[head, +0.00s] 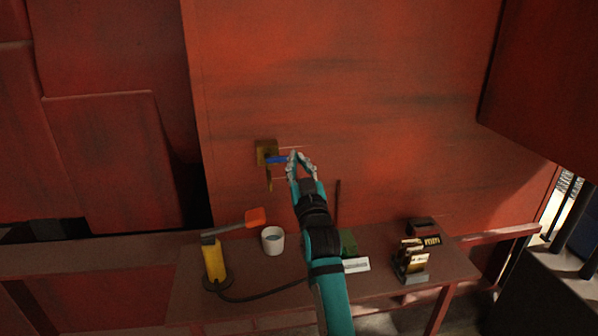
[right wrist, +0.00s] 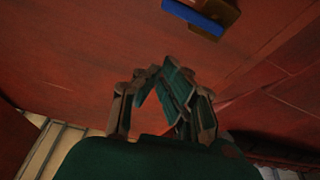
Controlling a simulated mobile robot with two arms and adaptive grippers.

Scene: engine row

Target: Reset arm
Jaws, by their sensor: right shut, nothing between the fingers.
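My right arm reaches up over the table, and my right gripper (head: 297,158) is near the red wall. In the right wrist view its fingers (right wrist: 160,75) come together at the tips with nothing between them. A brass fixture with a blue lever (head: 276,159) is mounted on the wall, just left of my right gripper in the head view. The blue part (right wrist: 192,18) also shows at the top of the right wrist view, apart from the fingers there. My left gripper is not in view.
A table (head: 190,305) stands below the wall. A red block overhangs at the right.

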